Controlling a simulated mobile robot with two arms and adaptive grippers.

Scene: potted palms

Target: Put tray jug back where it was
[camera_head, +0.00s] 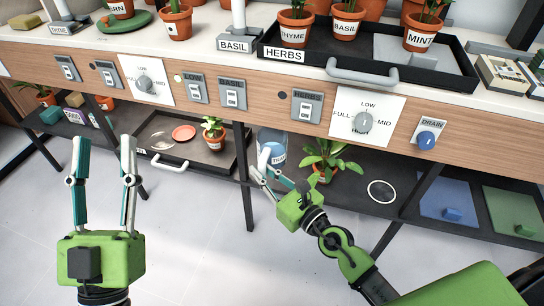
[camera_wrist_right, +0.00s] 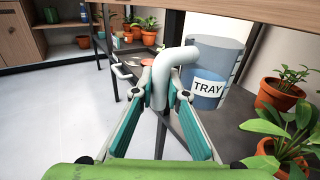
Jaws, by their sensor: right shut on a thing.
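The tray jug (camera_head: 267,138) is a clear jug with blue contents, a white handle and a label, partly hidden by my right gripper in the head view. The right wrist view shows its "TRAY" label (camera_wrist_right: 208,88) and thick white handle (camera_wrist_right: 164,85). My right gripper (camera_head: 262,175) is shut on the handle, with a finger on each side of it. The jug looks upright at the lower shelf's edge; I cannot tell whether it touches the shelf. A white ring (camera_head: 382,192) lies on the bare lower shelf to the right. My left gripper (camera_head: 103,142) is open and empty over the floor.
A potted plant (camera_head: 328,158) stands between the jug and the ring. A black tray (camera_head: 190,168) with a small pot is left of the jug, beyond a table leg (camera_head: 243,180). The counter front with switches and knobs (camera_head: 364,122) overhangs the shelf. Blue (camera_head: 447,195) and green mats lie far right.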

